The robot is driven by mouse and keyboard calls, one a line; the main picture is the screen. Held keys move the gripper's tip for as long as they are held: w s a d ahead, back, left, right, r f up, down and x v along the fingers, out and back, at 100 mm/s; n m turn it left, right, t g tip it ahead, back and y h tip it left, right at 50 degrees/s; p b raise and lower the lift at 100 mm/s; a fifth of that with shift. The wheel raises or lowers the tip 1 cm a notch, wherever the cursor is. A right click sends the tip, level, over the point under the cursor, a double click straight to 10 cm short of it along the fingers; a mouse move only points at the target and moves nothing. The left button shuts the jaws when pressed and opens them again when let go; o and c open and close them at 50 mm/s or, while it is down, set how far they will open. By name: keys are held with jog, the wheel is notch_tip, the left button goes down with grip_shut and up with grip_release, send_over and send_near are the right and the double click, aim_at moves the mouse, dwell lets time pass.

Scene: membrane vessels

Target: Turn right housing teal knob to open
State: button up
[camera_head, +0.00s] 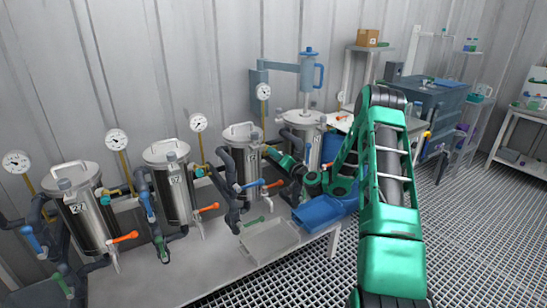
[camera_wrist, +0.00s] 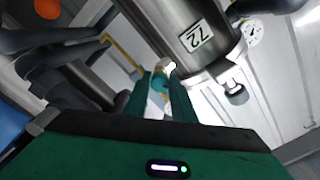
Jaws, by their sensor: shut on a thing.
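The teal knob (camera_wrist: 159,82) shows in the wrist view between the two green fingers of my gripper (camera_wrist: 160,78), beside a steel housing (camera_wrist: 190,25) labelled 72. The gripper is shut on the knob. In the head view my gripper (camera_head: 284,160) reaches in from the right, between the third steel housing (camera_head: 243,152) and the rightmost steel housing (camera_head: 302,130). The knob itself is too small and covered there to make out. The angle of the knob is hard to tell.
Two more steel housings (camera_head: 84,212) (camera_head: 170,185) stand to the left with dark pipes, orange handles and gauges. Dark pipes (camera_wrist: 60,55) crowd the left of the wrist view.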

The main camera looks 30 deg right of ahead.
jog(key=shift+s+a+f, duration=0.1)
jog(key=shift+f, duration=0.25)
jog(key=o, duration=1.1)
jog(key=shift+c, duration=0.2)
jog(key=shift+r, duration=0.15)
jog(key=s, duration=1)
jog(key=shift+s+d, duration=0.25)
